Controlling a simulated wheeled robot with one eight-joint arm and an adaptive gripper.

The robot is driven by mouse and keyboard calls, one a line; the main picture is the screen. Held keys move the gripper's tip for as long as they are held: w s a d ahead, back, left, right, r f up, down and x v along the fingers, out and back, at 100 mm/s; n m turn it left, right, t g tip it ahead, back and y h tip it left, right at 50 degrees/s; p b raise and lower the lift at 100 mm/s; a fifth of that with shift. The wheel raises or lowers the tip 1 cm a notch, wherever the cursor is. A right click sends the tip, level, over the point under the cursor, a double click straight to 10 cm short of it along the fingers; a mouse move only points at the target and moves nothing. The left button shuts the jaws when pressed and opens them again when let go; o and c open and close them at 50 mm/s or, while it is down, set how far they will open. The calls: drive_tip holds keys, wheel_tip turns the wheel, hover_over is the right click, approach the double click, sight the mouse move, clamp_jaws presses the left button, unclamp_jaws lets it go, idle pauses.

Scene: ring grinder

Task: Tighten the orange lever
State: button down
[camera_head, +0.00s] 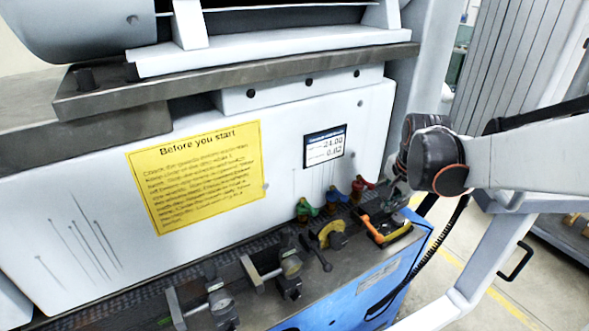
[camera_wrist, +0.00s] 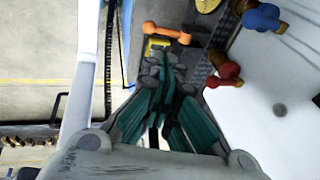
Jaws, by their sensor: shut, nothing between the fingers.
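The orange lever (camera_head: 371,229) sits at the right end of the machine's grey ledge, beside a yellow-green part. In the wrist view the orange lever (camera_wrist: 166,31) lies beyond my fingertips, above a yellow block (camera_wrist: 157,47). My gripper (camera_wrist: 165,72) has teal fingers, shut and empty, pointing toward the lever but apart from it in the picture. In the head view my gripper (camera_head: 395,188) is above and to the right of the lever, small and partly hidden by my wrist. Whether it touches anything cannot be told.
Red (camera_head: 362,184), blue (camera_head: 336,196) and green (camera_head: 305,208) valves line the white panel behind the lever. A yellow curved part (camera_head: 326,233) and gauges (camera_head: 290,266) stand left along the ledge. A white frame post (camera_head: 498,235) stands right; open floor shows beyond.

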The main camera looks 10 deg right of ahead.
sight(372, 229)
drive_tip(key=b+x, duration=0.3)
drive_tip(key=x, duration=1.1)
drive_tip(key=shift+a+b, duration=0.1)
drive_tip(key=shift+b, duration=0.3)
drive_tip(key=shift+f, duration=0.1)
drive_tip(key=shift+f+t+b, duration=0.1)
drive_tip(key=shift+t+b, duration=0.3)
